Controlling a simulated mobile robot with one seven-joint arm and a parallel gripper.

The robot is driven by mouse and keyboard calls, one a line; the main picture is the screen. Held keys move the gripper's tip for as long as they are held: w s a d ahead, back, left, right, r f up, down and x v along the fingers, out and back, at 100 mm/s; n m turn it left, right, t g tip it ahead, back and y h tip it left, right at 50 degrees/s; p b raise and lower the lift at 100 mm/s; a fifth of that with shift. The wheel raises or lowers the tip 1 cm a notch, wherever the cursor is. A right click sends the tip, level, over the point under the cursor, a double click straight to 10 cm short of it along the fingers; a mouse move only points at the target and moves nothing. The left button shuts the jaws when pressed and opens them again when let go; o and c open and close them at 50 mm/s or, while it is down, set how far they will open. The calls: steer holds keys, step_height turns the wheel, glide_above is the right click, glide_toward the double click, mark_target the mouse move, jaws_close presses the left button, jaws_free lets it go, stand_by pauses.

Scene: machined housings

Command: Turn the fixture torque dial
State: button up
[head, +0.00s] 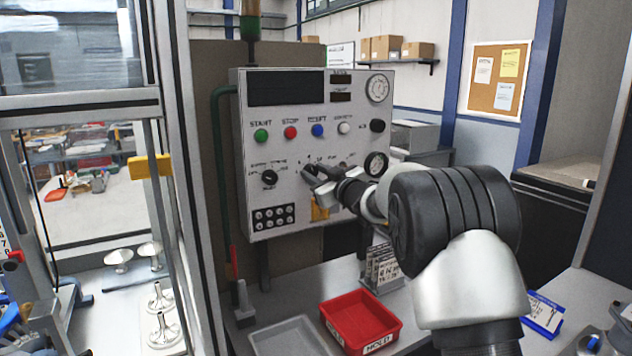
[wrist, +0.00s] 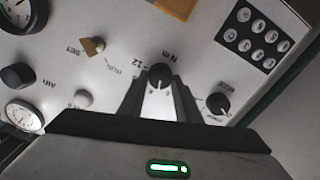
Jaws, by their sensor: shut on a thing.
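A grey-white control panel (head: 290,152) stands upright ahead, with rows of buttons, dials and gauges. The torque dial (wrist: 160,74) is a small black knob with "N·m" and "12" printed near it in the wrist view. My gripper (wrist: 159,84) has one finger on each side of this knob and is shut on it. In the head view my gripper (head: 318,177) reaches the middle of the panel, and the fingers and wrist largely hide the dial. The dial's pointer setting cannot be read.
Green (head: 261,135), red (head: 291,132) and blue (head: 318,130) buttons are above. A red bin (head: 345,335) stands on the bench below.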

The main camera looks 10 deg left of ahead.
steer(key=n+b, duration=0.3)
steer(key=n, duration=0.2)
steer(key=shift+f, duration=0.15)
steer(key=shift+b, duration=0.3)
stand_by(0.3)
steer(key=o, duration=1)
steer(key=shift+s, duration=0.1)
steer(key=b+v, duration=0.1)
steer(key=v, duration=1.6)
steer(key=shift+s+d+b, duration=0.1)
steer(key=shift+s+b, duration=0.05)
steer(key=shift+b, duration=0.25)
